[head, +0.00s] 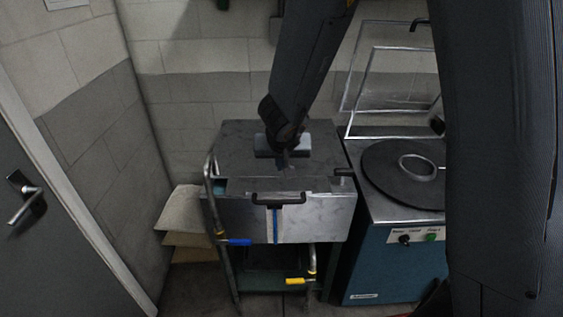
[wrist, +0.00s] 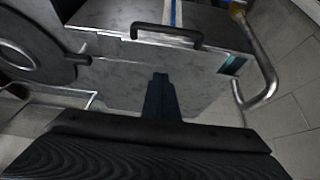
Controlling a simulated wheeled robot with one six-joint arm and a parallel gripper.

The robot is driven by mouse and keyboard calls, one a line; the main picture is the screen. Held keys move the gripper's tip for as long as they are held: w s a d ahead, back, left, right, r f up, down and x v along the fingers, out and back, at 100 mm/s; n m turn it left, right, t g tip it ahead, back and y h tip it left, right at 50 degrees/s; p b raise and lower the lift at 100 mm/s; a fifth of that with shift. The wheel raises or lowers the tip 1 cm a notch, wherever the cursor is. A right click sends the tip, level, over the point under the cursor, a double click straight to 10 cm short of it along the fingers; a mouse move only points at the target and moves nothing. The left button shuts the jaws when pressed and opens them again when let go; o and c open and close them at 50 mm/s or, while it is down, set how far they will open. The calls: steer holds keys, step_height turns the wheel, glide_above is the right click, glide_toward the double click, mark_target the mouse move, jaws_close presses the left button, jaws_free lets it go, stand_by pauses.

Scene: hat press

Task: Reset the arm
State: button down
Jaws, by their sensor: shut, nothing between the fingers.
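My gripper (head: 283,160) is over the grey metal top of the hat press (head: 235,150), at the end of my dark arm coming down from the top. In the wrist view my gripper (wrist: 160,77) shows as two dark fingers drawn together, with nothing between them. The press top (wrist: 120,80) lies beneath them. The black handle (head: 278,199) on the press front also shows in the wrist view (wrist: 166,34), apart from the fingers. I cannot tell exactly how high the gripper is above the top.
A teal machine (head: 390,270) with a round black plate (head: 385,175) and a raised clear lid stands to the right. A bent metal pipe (head: 209,190) runs along the press's left side. Brown sheets (head: 182,212) lie at the left, and a grey door (head: 40,240) is farther left.

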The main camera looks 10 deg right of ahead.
steer(key=s+d+f+g+b, duration=0.1)
steer(key=s+d+g+b, duration=0.1)
steer(key=s+d, duration=0.3)
steer(key=s+d+f+n+g+b, duration=0.1)
steer(key=s+d, duration=0.4)
steer(key=s, duration=0.7)
steer(key=f+g+b, duration=0.1)
steer(key=b, duration=0.1)
steer(key=shift+s+d+g+y+b, duration=0.2)
steer(key=shift+d+g+y+b, duration=0.1)
steer(key=shift+g+y, duration=0.1)
